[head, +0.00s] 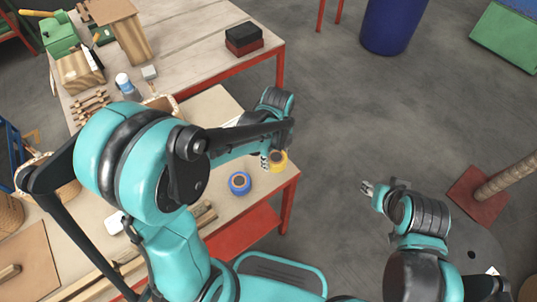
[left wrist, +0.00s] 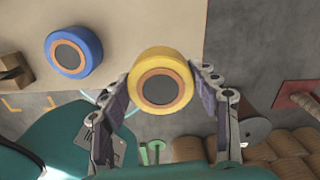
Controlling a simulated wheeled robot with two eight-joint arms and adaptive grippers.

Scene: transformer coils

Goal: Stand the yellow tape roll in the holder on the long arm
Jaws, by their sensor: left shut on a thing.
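The yellow tape roll (head: 279,163) is at the right edge of the near table in the head view. In the left wrist view the yellow tape roll (left wrist: 160,58) shows its round face with an orange-brown core. My left gripper (head: 269,158) is shut on it, with one finger on each side of the roll in the left wrist view (left wrist: 163,84). I cannot tell whether the roll touches the tabletop. My right gripper (head: 367,188) is over the floor, away from the table, and its finger gap is too small to judge. I cannot make out the holder on the long arm.
A blue tape roll (head: 240,183) lies on the table left of the yellow one; it also shows in the left wrist view (left wrist: 73,53). A black and red box (head: 243,38) sits on the far tabletop. My left arm hides much of the near table. Open floor lies to the right.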

